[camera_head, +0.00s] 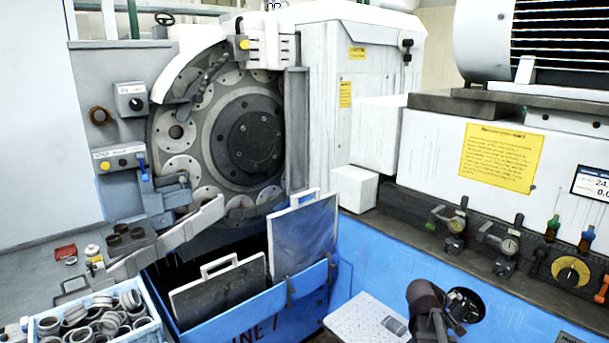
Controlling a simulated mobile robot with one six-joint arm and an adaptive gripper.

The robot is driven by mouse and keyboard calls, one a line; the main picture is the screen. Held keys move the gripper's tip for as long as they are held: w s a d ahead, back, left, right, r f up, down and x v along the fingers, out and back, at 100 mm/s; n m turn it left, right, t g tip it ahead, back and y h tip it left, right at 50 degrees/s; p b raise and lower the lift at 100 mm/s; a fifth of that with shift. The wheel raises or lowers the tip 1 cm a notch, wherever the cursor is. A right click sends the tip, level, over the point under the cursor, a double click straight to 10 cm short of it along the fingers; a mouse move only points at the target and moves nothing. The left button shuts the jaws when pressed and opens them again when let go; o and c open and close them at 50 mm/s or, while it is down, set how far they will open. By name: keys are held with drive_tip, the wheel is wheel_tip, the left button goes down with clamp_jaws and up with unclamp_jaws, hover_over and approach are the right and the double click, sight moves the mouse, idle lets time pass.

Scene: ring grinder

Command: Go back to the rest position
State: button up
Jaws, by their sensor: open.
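Dark rounded parts (428,308), which look like my own arm, show at the bottom right, in front of the blue machine base. A round black face (466,303) is beside them on the right. I cannot make out any gripper fingers there. The ring grinder (255,145) stands behind, with its round dark plate and a ring of holed discs facing me. Nothing is seen held.
A light blue crate (42,339) of metal rings stands at the bottom left. A blue bin (225,318) with upright handled panels is at the lower middle. Gauges and knobs (572,271) line the right-hand ledge. A pale plate (360,318) lies low in the middle.

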drive_tip(key=s+a+f+m+g+y+p, duration=0.1)
drive_tip(key=s+a+g+y, duration=0.1)
drive_tip(key=s+a+y, duration=0.2)
drive_tip(key=s+a+f+m+g+y+p, duration=0.2)
drive_tip(key=s+a, duration=0.8)
drive_tip(key=a, duration=1)
drive_tip(key=g+y, duration=0.1)
drive_tip(key=y, duration=0.1)
drive_tip(key=shift+m+y, duration=0.3)
drive_tip(key=shift+y, duration=0.1)
drive_tip(key=shift+w, duration=0.1)
drive_tip(key=c, duration=0.6)
